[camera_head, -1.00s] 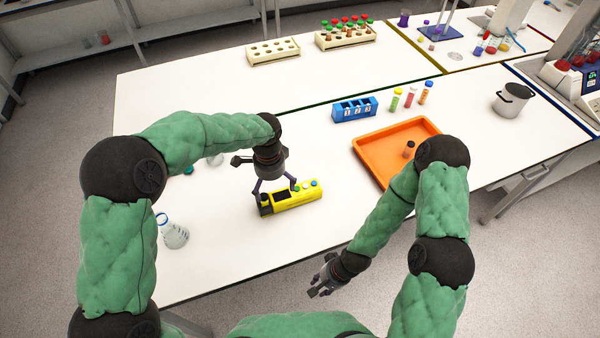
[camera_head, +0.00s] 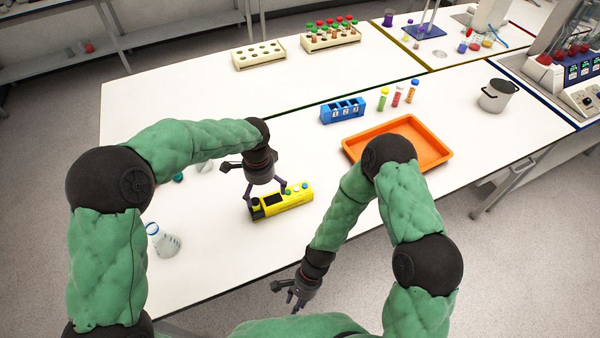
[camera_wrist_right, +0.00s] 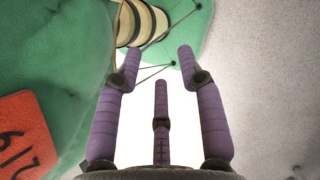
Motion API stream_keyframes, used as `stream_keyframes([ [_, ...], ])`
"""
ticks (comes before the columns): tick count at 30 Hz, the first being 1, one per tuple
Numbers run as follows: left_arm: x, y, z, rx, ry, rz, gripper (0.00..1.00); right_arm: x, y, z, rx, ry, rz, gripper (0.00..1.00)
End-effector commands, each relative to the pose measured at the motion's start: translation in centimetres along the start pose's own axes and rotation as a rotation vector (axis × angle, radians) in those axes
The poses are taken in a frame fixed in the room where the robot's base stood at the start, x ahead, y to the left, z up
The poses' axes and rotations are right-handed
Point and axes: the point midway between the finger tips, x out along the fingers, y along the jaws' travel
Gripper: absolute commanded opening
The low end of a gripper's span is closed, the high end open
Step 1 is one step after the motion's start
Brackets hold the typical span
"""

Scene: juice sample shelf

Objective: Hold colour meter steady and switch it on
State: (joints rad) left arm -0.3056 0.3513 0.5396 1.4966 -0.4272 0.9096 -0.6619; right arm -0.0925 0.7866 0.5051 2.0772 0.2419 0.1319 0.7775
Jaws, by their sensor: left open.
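The colour meter (camera_head: 288,201) is a yellow box with a dark screen (camera_head: 274,201) and several coloured buttons, lying on the white table. My left gripper (camera_head: 266,191) is open just over it, pointing down, its fingers spread around the screen end. I cannot tell whether they touch it. My right gripper (camera_head: 289,297) is in front of the table's front edge, well apart from the meter. In the right wrist view its fingers (camera_wrist_right: 160,63) are spread with nothing between them.
An orange tray (camera_head: 433,160) lies right of the meter, partly behind my right arm. A blue numbered rack (camera_head: 343,112) and several capped vials (camera_head: 397,95) stand behind it. A flask (camera_head: 164,243) stands at the left front.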

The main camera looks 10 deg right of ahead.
Motion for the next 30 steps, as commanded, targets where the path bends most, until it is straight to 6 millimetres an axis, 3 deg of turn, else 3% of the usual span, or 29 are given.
stream_keyframes([
  [6, 0.0, 0.0, 0.0, 0.000, 0.000, 0.000, 1.00, -2.4, -0.1, 3.1, -0.055, -0.018, 0.070, 0.39],
  [14, 0.0, 0.0, 0.0, 0.000, 0.000, 0.000, 1.00, -8.4, -2.3, 2.7, -0.039, -0.026, 0.067, 0.39],
  [21, 0.0, 0.0, 0.0, 0.000, 0.000, 0.000, 1.00, -16.3, -3.5, 1.6, 0.009, -0.001, 0.063, 0.39],
  [30, 0.0, 0.0, 0.0, 0.000, 0.000, 0.000, 1.00, -25.8, -2.4, 0.5, 0.093, 0.062, 0.078, 0.39],
])
